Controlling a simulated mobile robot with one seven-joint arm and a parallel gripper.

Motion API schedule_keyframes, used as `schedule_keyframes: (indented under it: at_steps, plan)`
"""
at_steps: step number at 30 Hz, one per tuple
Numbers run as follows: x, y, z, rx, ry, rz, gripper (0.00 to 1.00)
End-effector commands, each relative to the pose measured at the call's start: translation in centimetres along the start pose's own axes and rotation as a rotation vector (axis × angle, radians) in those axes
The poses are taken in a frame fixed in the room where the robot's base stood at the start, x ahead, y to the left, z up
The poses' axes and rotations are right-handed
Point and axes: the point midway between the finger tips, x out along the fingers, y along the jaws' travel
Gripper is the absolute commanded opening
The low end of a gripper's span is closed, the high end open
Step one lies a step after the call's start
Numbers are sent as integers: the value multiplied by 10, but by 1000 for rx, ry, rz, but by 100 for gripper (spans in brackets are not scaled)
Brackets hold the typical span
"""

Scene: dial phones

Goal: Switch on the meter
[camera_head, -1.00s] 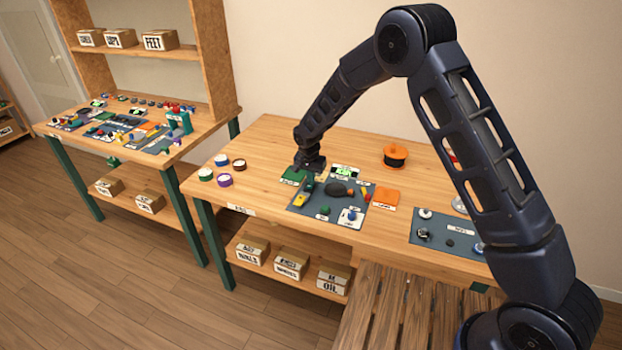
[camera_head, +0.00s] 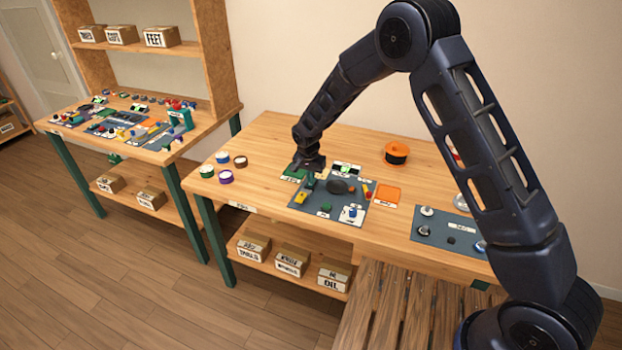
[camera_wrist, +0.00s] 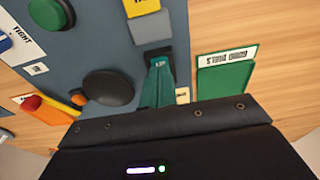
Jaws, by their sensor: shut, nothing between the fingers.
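On the grey-blue mat (camera_head: 330,213) lies a small yellow item (camera_head: 300,198); a yellow and grey block also shows at the top of the wrist view (camera_wrist: 150,22). A small device with a lit green screen (camera_head: 345,170) stands at the mat's back edge. I cannot tell which of these is the meter. My gripper (camera_head: 309,185) points down over the mat's left back part, between the yellow item and a dark round thing (camera_head: 338,187). Its teal fingers (camera_wrist: 159,58) are shut and empty, with tips close to the grey block; contact is unclear.
A green labelled tray (camera_wrist: 226,75) lies beside the fingers. An orange tray (camera_head: 387,194), an orange spool (camera_head: 396,153) and several round lids (camera_head: 226,177) stand around the mat. A second mat (camera_head: 428,232) lies to the right. Bare wood is free at the back (camera_head: 270,140).

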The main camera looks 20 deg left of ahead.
Motion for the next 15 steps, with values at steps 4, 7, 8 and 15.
schedule_keyframes:
  at_steps: [4,7,8,15]
  plan:
    - [-25,0,-1,1,3,-3,0]
    - [-45,0,-1,1,3,-4,0]
    - [-51,0,-1,1,3,-4,0]
    - [-98,0,-2,1,4,-4,0]
